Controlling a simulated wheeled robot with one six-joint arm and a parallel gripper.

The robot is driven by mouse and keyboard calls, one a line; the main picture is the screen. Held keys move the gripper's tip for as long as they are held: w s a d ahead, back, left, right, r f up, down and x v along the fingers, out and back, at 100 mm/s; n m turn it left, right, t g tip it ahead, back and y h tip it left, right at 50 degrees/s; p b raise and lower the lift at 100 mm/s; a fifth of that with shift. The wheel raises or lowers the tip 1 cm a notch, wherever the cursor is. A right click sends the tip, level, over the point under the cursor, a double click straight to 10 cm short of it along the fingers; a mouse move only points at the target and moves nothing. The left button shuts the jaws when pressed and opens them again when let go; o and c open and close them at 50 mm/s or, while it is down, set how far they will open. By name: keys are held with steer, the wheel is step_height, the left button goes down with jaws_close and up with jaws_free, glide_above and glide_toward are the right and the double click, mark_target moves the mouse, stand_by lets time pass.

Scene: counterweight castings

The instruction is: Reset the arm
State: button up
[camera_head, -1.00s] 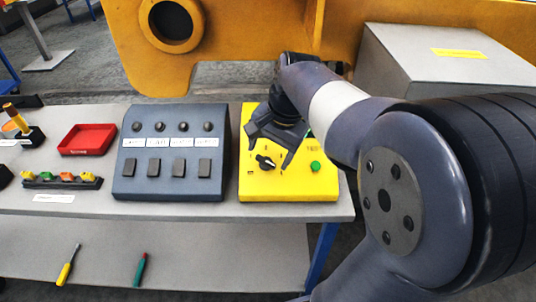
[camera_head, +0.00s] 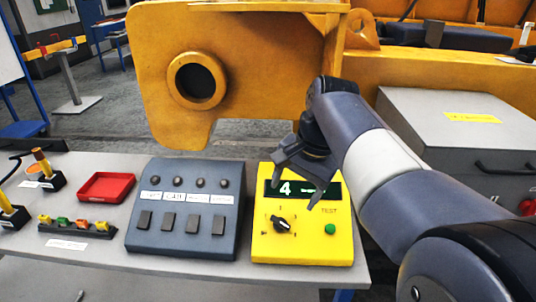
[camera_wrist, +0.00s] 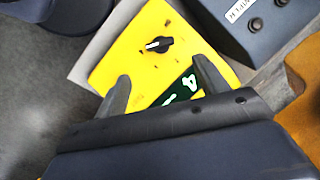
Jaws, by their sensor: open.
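My gripper (camera_head: 298,178) is open and empty. In the head view it hangs in front of the upper part of a yellow tester box (camera_head: 263,245), hiding part of its display. In the wrist view the two fingers of my gripper (camera_wrist: 160,88) are spread apart with the yellow box (camera_wrist: 183,28) beyond them. The box has a black rotary knob (camera_head: 282,226), a green button (camera_head: 330,229) marked TEST and a dark display (camera_head: 275,188) showing a 4. The knob also shows in the wrist view (camera_wrist: 158,45).
A blue-grey panel (camera_head: 188,251) with several knobs and switches stands left of the yellow box. A red tray (camera_head: 106,187) and a rack of small coloured parts (camera_head: 76,227) lie further left on the grey table. A yellow casting (camera_head: 230,50) and a grey case (camera_head: 440,125) stand behind.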

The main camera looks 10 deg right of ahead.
mark_target(281, 220)
steer(key=b+x, duration=0.1)
steer(key=x, duration=0.9)
steer(key=shift+w+a+f, duration=0.1)
steer(key=shift+a+f, duration=0.05)
steer(key=shift+f, duration=0.15)
steer(key=shift+r, duration=0.1)
